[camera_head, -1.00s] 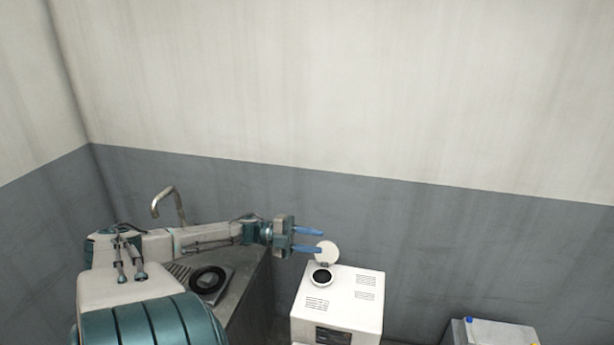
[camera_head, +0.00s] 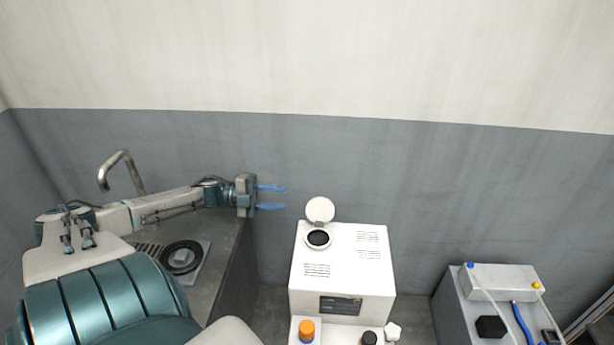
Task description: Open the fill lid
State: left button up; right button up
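The fill lid (camera_head: 320,209) is a round white disc on top of a white box-shaped machine (camera_head: 341,285). It stands tilted up at the back of a dark round fill opening (camera_head: 318,239), which is uncovered. My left gripper (camera_head: 272,197) is to the left of the lid and a little above it, apart from it. Its two blue fingers are spread and nothing is between them. My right gripper is not in view.
A grey counter (camera_head: 229,261) with a tap (camera_head: 121,170) and a black ring-shaped item (camera_head: 181,257) is at left. An orange-capped container (camera_head: 307,330) is at the machine's front. A grey unit (camera_head: 503,283) with cables stands at right.

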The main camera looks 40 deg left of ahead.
aim_at(320, 208)
pick_arm(q)
jog(key=p+x, duration=0.1)
jog(key=x, duration=0.8)
jog(key=shift+d, duration=0.3)
jog(key=shift+w+r, duration=0.1)
jog(key=shift+r, duration=0.05)
grip_shut()
